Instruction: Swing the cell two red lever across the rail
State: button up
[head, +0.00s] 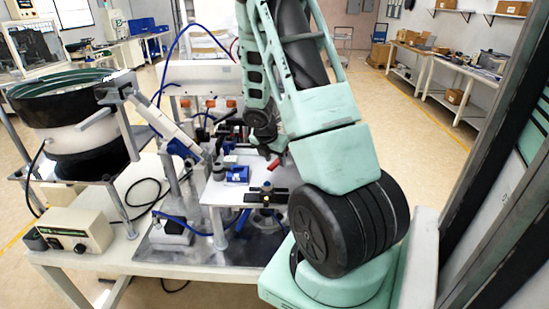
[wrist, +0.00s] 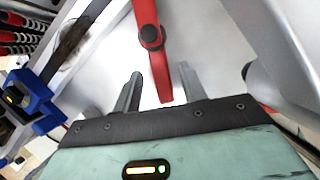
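A red lever (wrist: 146,22) with a dark round pivot or bolt hangs down from the top middle of the wrist view. Its lower end lies between the two fingers of my gripper (wrist: 160,88). The fingers stand apart with gaps beside the lever, so my gripper is open around it, not clamped. In the head view a small red piece (head: 273,165) shows just below my gripper (head: 267,147), over the white plate; the fingers are too small to make out there. I cannot tell the cell number or the rail from these frames.
A blue block (wrist: 33,98) is at the left. In the head view a bowl feeder (head: 75,105) and a control box (head: 75,230) stand left of the white plate (head: 222,192).

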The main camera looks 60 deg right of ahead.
jog(key=shift+r, duration=0.1)
jog(key=p+v, duration=0.1)
jog(key=v, duration=1.6)
jog(key=shift+a, duration=0.15)
